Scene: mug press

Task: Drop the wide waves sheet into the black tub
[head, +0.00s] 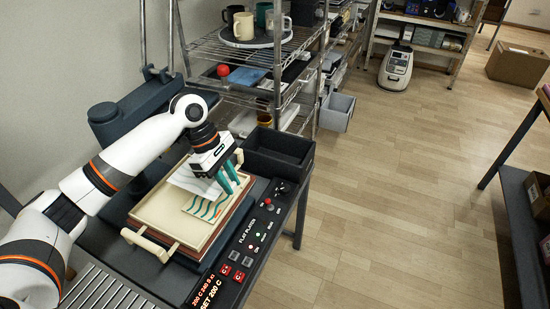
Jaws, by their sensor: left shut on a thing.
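The wide waves sheet (203,207) is pale with teal and reddish wavy lines. It is over the cream padded tray of the flat press (162,211). A plain white flap (184,179) shows beside it, under my left wrist; I cannot tell whether it is part of the same sheet. My left gripper (226,184), with teal fingers, is shut on the sheet at its upper right side. The fingers hide part of it. The black tub (284,143) stands just behind and right of the gripper; its visible inside looks empty. My right gripper is out of view.
A control panel (245,250) with lit buttons runs along the press's right side. A wire shelf (243,55) with mugs and a red ball stands behind the tub. A grey bin (338,111) hangs at its right.

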